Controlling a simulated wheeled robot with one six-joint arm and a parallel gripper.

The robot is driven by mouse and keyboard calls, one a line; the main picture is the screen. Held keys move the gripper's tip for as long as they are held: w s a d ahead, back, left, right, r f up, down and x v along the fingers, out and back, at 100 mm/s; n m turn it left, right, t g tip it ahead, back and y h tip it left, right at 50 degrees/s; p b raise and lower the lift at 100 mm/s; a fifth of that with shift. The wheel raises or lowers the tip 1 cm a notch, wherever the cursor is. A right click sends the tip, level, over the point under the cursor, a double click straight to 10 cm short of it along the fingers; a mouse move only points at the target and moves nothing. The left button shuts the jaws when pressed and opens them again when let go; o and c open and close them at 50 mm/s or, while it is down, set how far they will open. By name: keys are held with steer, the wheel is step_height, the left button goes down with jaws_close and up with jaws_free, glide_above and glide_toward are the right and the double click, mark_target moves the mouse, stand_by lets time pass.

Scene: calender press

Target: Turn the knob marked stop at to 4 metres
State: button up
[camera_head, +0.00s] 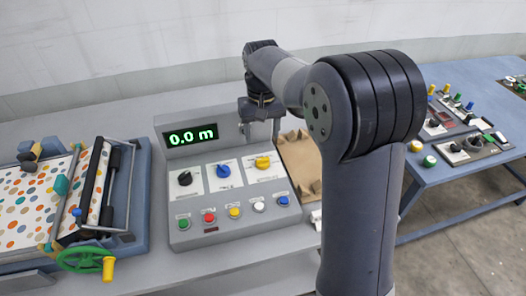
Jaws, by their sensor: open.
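A grey control box (217,230) stands on the table. Its display (190,136) reads 0.0 m in green. Below it are three knobs on white plates: a black knob (185,178), a blue knob (223,170) and a yellow knob (263,162). Their labels are too small to read, so I cannot tell which is marked stop at. My gripper (261,128) points down above and behind the yellow knob, by the right end of the display housing. It is open and appears to hold nothing. It seems apart from the knobs.
A row of coloured buttons (234,212) lies along the box's front. A press with spotted sheet (25,205) and a green handwheel (82,259) stands left. A cardboard tray (300,160) is behind right. A blue table (440,172) holds other controls.

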mark_target(262, 158)
step_height(262, 158, down, 9)
steer(key=shift+d+f+p, duration=0.1)
steer(key=shift+f+p, duration=0.1)
steer(key=shift+p, duration=0.35)
steer(key=c, duration=1)
steer(key=shift+m, duration=0.3)
steer(key=m, duration=0.4)
steer(key=shift+b, duration=0.35)
steer(key=shift+m, duration=2.2)
steer(key=shift+r, duration=0.1)
